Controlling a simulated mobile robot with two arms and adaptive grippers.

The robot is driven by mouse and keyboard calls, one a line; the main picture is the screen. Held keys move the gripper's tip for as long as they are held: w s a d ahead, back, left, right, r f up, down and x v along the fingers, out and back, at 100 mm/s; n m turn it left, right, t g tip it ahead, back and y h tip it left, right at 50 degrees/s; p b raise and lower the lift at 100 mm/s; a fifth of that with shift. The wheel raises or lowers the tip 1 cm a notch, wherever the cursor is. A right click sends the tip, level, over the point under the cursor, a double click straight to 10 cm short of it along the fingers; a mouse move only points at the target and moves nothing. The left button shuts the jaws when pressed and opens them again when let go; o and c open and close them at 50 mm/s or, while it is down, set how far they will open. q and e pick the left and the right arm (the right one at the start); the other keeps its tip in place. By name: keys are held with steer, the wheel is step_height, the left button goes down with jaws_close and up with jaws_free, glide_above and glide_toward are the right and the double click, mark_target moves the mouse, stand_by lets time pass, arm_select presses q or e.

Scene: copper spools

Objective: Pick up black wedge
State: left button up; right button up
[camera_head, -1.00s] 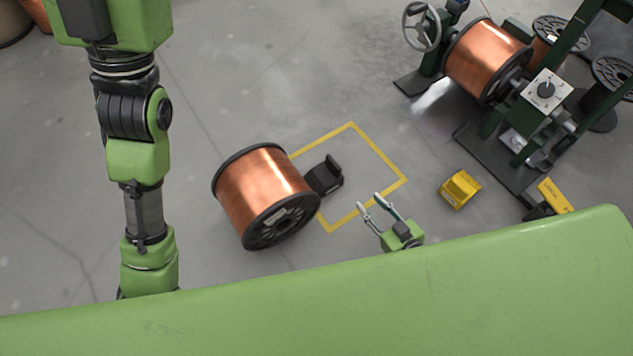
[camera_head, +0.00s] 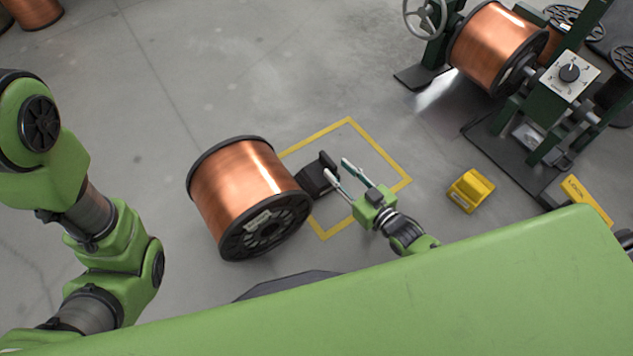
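The black wedge (camera_head: 317,177) lies on the floor against the right side of a big copper spool (camera_head: 245,193), at the left part of a yellow floor outline. My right gripper (camera_head: 340,168) is open, its two fingers pointing up and left. Its fingertips are close to the right side of the wedge in the picture. I cannot tell whether they touch it. Nothing shows between the fingers. My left arm comes in at the left edge, and its gripper is not visible.
The yellow outline (camera_head: 391,161) marks the floor around the wedge. A yellow wedge-like block (camera_head: 470,190) stands to the right. A dark green winding machine (camera_head: 567,75) with a copper spool (camera_head: 492,50) is at the upper right. The floor above the big spool is clear.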

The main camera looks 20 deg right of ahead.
mark_target(331, 162)
steer(key=shift+w+a, duration=0.1)
steer(key=shift+w, duration=0.1)
steer(key=b+x, duration=0.4)
steer(key=x, duration=0.1)
steer(key=shift+r, duration=0.2)
steer(key=shift+w+a+r, duration=0.1)
steer(key=shift+w, duration=0.05)
jaws_close()
steer(key=shift+r, duration=0.1)
